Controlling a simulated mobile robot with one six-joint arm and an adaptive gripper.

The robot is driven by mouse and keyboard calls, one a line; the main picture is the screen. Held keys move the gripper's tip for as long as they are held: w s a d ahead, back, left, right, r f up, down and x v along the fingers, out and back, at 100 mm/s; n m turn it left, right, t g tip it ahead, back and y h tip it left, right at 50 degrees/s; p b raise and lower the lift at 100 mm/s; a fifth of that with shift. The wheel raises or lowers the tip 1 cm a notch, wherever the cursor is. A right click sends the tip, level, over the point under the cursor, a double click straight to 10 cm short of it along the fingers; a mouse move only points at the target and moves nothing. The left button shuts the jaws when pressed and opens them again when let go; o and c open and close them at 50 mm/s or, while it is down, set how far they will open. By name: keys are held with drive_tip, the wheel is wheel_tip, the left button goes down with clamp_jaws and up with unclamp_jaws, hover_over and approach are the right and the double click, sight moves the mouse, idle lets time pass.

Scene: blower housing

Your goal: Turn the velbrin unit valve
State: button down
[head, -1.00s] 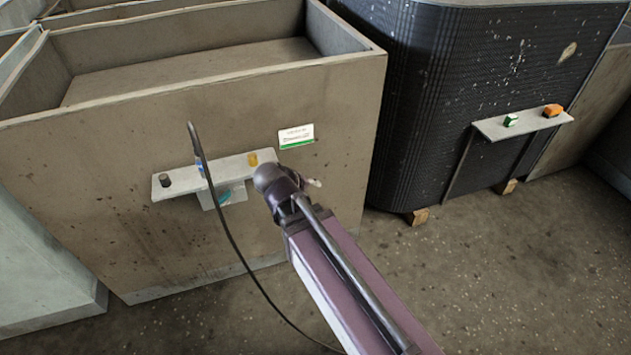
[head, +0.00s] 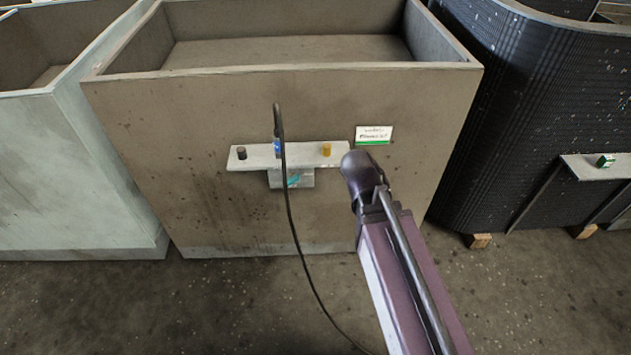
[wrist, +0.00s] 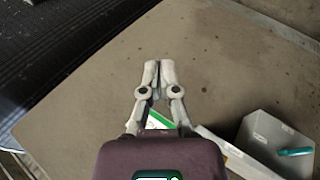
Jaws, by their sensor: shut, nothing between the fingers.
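A beige open-topped unit (head: 200,110) fills the middle of the head view. Its white and green label (head: 374,134) is too blurred to read surely. A pale ledge (head: 258,157) on its front carries a dark knob (head: 241,153) at the left and an orange-yellow knob (head: 326,150) at the right. I cannot tell which part is the valve. My gripper (wrist: 158,72) shows in the wrist view, its fingers together and empty, in front of the unit's wall. It covers part of the label (wrist: 158,121). In the head view I cannot make out the fingers.
A grey box (head: 304,179) with a teal item hangs under the ledge; it also shows in the wrist view (wrist: 262,130). A black cable (head: 291,225) loops before the ledge. A ribbed black tank (head: 520,130) stands right, a pale tank (head: 100,180) left. Floor in front is clear.

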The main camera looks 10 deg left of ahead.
drive_tip(key=s+d+f+m+g+y, duration=0.3)
drive_tip(key=s+d+m+g+y, duration=0.1)
drive_tip(key=d, duration=0.5)
drive_tip(key=shift+s+d+f+m+y, duration=0.25)
drive_tip(key=shift+s+m+y, duration=0.15)
drive_tip(key=shift+y, duration=0.4)
